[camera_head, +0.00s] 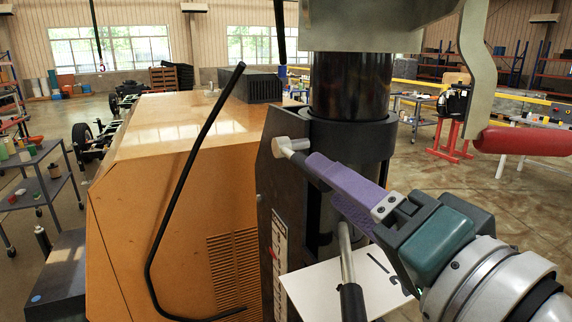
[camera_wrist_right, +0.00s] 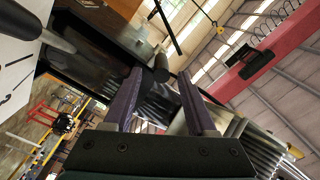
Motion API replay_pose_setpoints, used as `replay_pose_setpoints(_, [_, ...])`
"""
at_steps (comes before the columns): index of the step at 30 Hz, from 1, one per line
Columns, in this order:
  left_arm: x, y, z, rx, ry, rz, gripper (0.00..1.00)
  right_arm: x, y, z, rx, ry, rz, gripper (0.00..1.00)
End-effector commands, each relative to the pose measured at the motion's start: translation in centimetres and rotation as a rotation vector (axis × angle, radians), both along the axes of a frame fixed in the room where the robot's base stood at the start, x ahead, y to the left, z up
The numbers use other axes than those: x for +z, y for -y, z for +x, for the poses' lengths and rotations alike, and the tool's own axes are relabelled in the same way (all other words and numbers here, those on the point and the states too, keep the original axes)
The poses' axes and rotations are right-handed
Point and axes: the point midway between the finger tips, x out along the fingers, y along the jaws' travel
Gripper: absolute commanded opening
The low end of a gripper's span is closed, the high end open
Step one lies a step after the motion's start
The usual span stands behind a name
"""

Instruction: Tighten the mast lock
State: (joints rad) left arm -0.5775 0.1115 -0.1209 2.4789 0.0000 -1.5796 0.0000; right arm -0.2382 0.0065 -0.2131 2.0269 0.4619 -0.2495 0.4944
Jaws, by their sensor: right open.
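The dark mast (camera_head: 350,85) stands upright in a dark collar (camera_head: 350,138). In the right wrist view the gripper (camera_wrist_right: 160,75) is open, with the fingers well apart. A dark rounded end (camera_wrist_right: 161,68) shows between the fingertips; I cannot tell whether they touch it. My left gripper is not in view.
A metal rod with a black grip (camera_head: 352,300) and a white plate (camera_head: 322,290) are below my gripper. A bent black bar (camera_head: 152,240) stands before the orange housing (camera_head: 165,200). A red handle (camera_head: 520,140) hangs from a grey bracket (camera_head: 482,75) at the right.

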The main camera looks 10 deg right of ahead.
Motion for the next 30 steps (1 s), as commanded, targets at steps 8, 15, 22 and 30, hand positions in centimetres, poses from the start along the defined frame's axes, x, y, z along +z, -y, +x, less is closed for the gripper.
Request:
replay_pose_setpoints(8, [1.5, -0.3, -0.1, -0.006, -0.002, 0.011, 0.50, 0.4, -1.6, 4.8, 0.001, 0.001, -0.005, 0.57])
replay_pose_setpoints(15, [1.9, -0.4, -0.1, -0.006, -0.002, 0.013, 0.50, 0.2, -2.4, 7.3, 0.001, 0.000, -0.005, 0.57])
replay_pose_setpoints(22, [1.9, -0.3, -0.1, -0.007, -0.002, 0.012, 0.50, 0.1, -2.6, 7.9, 0.000, 0.000, -0.005, 0.57])
replay_pose_setpoints(30, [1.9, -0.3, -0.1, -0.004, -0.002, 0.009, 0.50, 0.1, -2.6, 7.8, 0.001, 0.000, -0.006, 0.45])
